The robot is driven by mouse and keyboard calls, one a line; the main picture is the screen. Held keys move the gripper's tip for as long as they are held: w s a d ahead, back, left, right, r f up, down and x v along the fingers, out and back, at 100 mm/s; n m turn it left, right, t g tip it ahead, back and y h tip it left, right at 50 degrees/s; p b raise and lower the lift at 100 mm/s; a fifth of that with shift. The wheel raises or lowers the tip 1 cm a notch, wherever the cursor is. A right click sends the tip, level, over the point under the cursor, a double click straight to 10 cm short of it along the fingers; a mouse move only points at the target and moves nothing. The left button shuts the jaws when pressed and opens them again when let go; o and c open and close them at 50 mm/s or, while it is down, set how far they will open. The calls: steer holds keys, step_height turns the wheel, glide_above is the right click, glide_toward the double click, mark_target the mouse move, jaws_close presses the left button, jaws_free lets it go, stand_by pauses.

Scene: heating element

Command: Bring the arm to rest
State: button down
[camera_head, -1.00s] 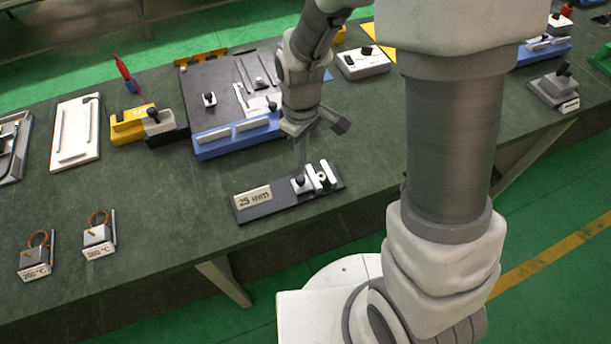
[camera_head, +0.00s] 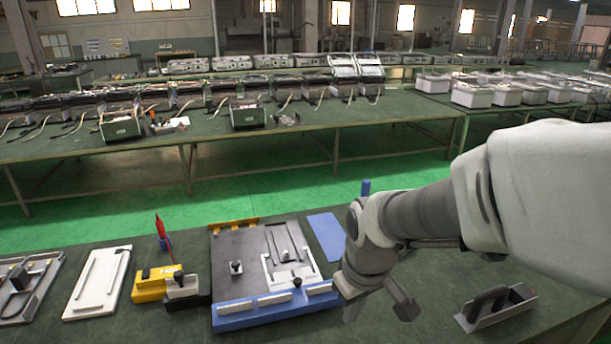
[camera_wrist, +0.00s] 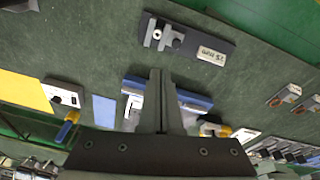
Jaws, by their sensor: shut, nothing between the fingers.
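My gripper (camera_head: 352,308) hangs over the green table at the right end of the blue-edged dark fixture board (camera_head: 240,262) in the head view. My arm reaches in from the right. In the wrist view the two fingers of my gripper (camera_wrist: 161,72) are together with nothing between them. Their tips are clear of objects there. The blue-edged board (camera_wrist: 195,100) is partly hidden behind the fingers. The dark block labelled 25 mm (camera_wrist: 205,45) lies on the table, apart from the fingers.
A grey holder (camera_head: 496,306) is at right. Another workbench (camera_head: 230,140) stands beyond the green floor.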

steer(key=s+d+r+m+t, duration=0.3)
steer(key=s+d+r+m, duration=0.2)
steer(key=s+r, duration=0.5)
steer(key=shift+s+d+r+m, duration=0.2)
steer(key=shift+d+r+m, duration=0.25)
steer(key=shift+r, duration=0.15)
